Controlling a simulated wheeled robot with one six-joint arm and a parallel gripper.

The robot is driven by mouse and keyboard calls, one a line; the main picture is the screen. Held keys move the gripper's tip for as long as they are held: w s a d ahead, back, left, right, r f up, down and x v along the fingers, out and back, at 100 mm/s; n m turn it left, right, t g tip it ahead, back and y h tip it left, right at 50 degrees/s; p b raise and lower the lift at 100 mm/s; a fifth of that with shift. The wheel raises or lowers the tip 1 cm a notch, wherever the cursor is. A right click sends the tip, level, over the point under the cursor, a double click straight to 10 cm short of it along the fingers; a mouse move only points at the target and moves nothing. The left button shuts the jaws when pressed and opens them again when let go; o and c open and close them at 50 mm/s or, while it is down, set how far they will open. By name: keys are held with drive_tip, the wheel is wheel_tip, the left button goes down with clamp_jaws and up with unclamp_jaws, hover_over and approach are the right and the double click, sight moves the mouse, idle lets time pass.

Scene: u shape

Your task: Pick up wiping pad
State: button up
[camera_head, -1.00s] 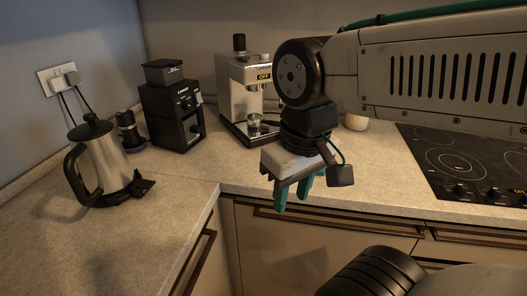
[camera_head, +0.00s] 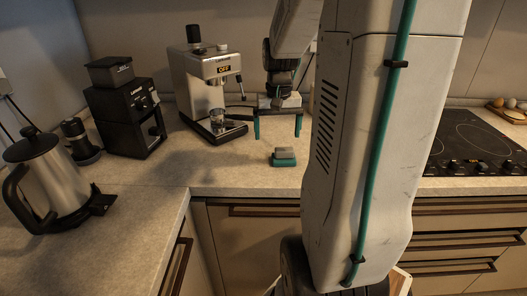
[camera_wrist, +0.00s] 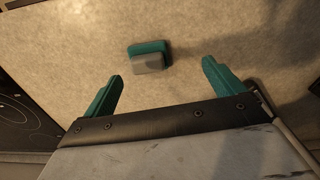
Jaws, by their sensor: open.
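The wiping pad (camera_head: 283,157) is a small block with a grey upper part and a teal part, lying on the countertop near its front edge. In the wrist view the pad (camera_wrist: 149,57) lies ahead of the fingertips, roughly between their lines and a bit nearer the left finger. My gripper (camera_head: 278,131) is open, with its teal fingers spread wide and pointing down. It is above the pad and apart from it. In the wrist view my gripper (camera_wrist: 162,70) is empty between its fingers.
An espresso machine (camera_head: 207,91) stands left of my gripper, with a black grinder (camera_head: 126,108) and a steel kettle (camera_head: 48,172) farther left. A black cooktop (camera_head: 468,142) is at the right. The countertop (camera_head: 225,172) around the pad is clear.

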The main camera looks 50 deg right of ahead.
sight(284, 149)
drive_tip(key=shift+m, duration=0.4)
drive_tip(key=d+f, duration=0.2)
drive_tip(key=d, duration=0.1)
drive_tip(key=shift+s+d+f, duration=0.2)
drive_tip(key=shift+f, duration=0.1)
wheel_tip(284, 149, down, 7)
drive_tip(key=shift+a+r, duration=0.1)
drive_tip(key=c, duration=1.1)
